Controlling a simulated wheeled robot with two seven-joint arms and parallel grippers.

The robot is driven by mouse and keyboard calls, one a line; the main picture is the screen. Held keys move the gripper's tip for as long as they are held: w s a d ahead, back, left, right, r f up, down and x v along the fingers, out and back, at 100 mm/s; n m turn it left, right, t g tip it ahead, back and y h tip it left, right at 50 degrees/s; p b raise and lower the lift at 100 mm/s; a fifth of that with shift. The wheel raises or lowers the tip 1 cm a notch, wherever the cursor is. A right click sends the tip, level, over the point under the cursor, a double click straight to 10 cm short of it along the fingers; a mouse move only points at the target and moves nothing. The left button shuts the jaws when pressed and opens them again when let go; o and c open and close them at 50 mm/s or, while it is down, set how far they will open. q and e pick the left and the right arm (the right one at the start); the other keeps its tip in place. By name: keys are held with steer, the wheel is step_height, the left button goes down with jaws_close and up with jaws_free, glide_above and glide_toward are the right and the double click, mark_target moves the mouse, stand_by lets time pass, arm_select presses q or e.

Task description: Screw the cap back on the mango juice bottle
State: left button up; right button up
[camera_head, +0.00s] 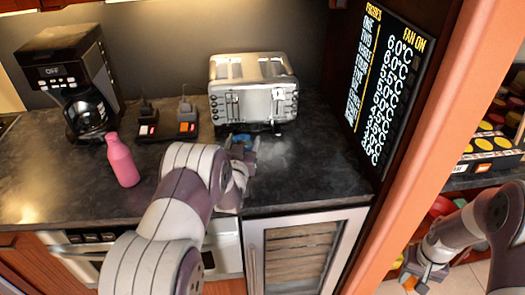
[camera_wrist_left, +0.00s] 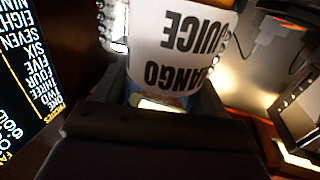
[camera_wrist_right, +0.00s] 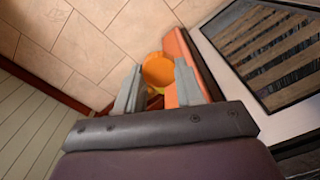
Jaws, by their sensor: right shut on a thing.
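The mango juice bottle (camera_wrist_left: 180,45) has a white label with dark letters, upside down in the left wrist view. It stands between the fingers of my left gripper (camera_wrist_left: 165,95); whether they grip it is unclear. In the head view my left gripper (camera_head: 245,150) is over the counter in front of the toaster. My own arm hides most of what is there; a small blue patch shows by the fingers. My right gripper (camera_wrist_right: 158,88) is shut on an orange round cap (camera_wrist_right: 158,69). In the head view my right gripper (camera_head: 424,273) is low at the right, above the floor, away from the bottle.
A silver toaster (camera_head: 254,90) stands behind my left gripper. A pink bottle (camera_head: 122,160), a coffee maker (camera_head: 75,80) and small shakers (camera_head: 186,122) stand to the left. An orange upright panel (camera_head: 436,130) separates the counter from the shelves (camera_head: 490,150) at right. The counter right of the toaster is clear.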

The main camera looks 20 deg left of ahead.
mark_target(245, 131)
arm_select(q)
steer(key=c, duration=0.7)
steer(key=shift+r, duration=0.15)
steer(key=shift+r, duration=0.3)
steer(key=r, duration=0.3)
steer(key=shift+d+r+b, duration=0.3)
steer(key=shift+d+b, duration=0.05)
arm_select(e)
steer(key=shift+f, duration=0.4)
arm_select(q)
steer(key=d+r, duration=0.2)
steer(key=d, duration=0.1)
steer(key=d+r, duration=0.2)
steer(key=d, duration=0.2)
steer(key=d+r+b, duration=0.1)
steer(key=d+r, duration=0.1)
steer(key=d, duration=0.2)
steer(key=shift+w+r, duration=0.1)
steer(key=shift+r, duration=0.2)
arm_select(e)
steer(key=shift+f, duration=0.6)
